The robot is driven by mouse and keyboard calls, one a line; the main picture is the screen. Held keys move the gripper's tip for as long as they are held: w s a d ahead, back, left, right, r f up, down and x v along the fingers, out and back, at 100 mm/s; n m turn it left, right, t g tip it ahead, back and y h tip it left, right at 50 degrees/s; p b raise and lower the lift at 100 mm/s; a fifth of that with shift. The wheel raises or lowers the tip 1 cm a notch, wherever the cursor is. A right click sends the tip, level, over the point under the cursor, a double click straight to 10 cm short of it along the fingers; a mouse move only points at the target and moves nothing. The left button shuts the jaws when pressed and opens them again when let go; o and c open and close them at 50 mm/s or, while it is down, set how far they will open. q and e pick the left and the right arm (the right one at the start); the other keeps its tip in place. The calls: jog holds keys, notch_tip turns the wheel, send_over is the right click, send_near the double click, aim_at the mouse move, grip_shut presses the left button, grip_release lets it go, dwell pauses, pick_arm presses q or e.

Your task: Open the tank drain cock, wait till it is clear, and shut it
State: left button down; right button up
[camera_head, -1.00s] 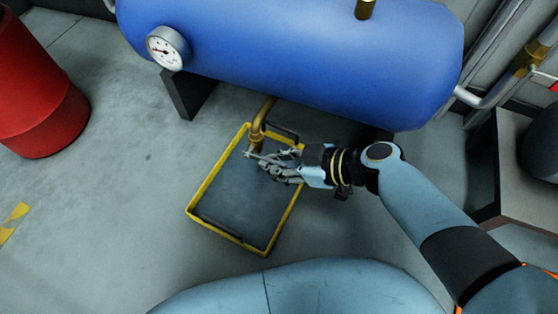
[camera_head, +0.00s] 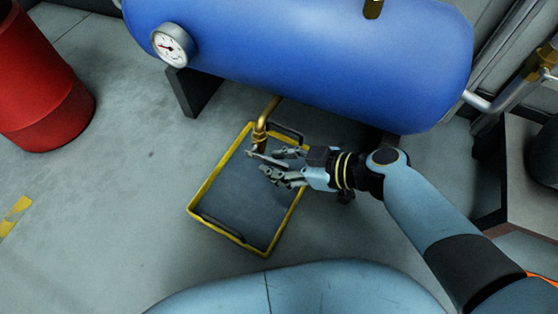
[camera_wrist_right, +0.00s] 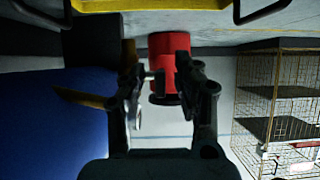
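The blue tank (camera_head: 310,60) lies across the top of the head view. A brass drain pipe (camera_head: 264,112) bends down from its underside to the drain cock (camera_head: 259,142), above a yellow-rimmed tray (camera_head: 205,185). A thin grey lever (camera_head: 262,158) sticks out from the cock towards my right gripper (camera_head: 268,164). The right gripper's fingers are spread around the lever. In the right wrist view the fingers (camera_wrist_right: 160,85) stand apart, and the brass pipe (camera_wrist_right: 82,97) shows to their left. I cannot make out any flow from the cock. My left gripper is not in view.
A round gauge (camera_head: 172,45) sits on the tank's left end. A red drum (camera_head: 40,90) stands at the left and also shows in the right wrist view (camera_wrist_right: 168,50). A wire rack (camera_wrist_right: 280,110) is at right there. The floor left of the tray is clear.

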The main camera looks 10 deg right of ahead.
jog(key=v, duration=1.2)
dwell(0.4)
